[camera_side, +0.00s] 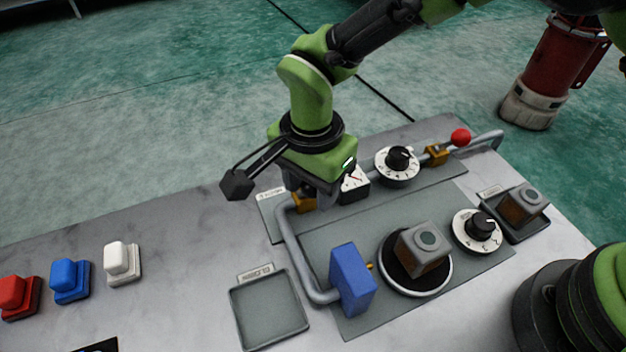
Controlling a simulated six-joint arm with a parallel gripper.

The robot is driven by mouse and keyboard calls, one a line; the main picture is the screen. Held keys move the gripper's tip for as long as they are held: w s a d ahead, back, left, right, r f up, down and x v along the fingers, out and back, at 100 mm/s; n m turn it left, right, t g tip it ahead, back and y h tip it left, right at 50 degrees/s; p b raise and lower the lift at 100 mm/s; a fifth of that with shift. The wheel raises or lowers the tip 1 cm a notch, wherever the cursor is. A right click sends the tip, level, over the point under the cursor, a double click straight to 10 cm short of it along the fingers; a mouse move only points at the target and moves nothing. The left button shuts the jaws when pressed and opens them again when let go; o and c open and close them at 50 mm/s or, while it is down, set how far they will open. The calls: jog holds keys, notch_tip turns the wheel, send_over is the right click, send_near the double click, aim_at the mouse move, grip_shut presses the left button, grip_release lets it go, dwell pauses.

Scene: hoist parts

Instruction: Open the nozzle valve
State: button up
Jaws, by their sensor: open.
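A grey pipe (291,240) runs forward to a blue nozzle block (350,280) with a small brass tip. A brass valve body (304,202) sits on this pipe, mostly behind my gripper; its handle cannot be made out. My gripper (318,196) is open, pointing down right over this valve. Its fingertips are largely hidden, and contact cannot be told. A second brass valve (437,154) with a red ball handle (460,137) sits on the pipe at the far right. The small labels are not legible enough to tell which valve is named nozzle.
A gauge (354,185) stands close right of my gripper. Two black knobs on white dials (386,172) (463,238) are further right. A grey-brown block (423,252) sits on a round plate; another block (524,203) sits in a tray. An empty tray (240,318) and several buttons (122,260) lie left.

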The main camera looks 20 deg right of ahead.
jog(key=shift+w, duration=0.15)
jog(key=shift+w+r, duration=0.25)
jog(key=shift+w, duration=0.6)
jog(key=shift+w+r, duration=0.2)
jog(key=shift+w, duration=0.7)
jog(key=shift+w+f, duration=0.2)
jog(key=shift+w, duration=0.75)
jog(key=shift+o, duration=0.6)
jog(key=shift+w, duration=0.1)
jog(key=shift+r, duration=0.1)
notch_tip(320, 180, up, 8)
jog(key=shift+s, duration=0.25)
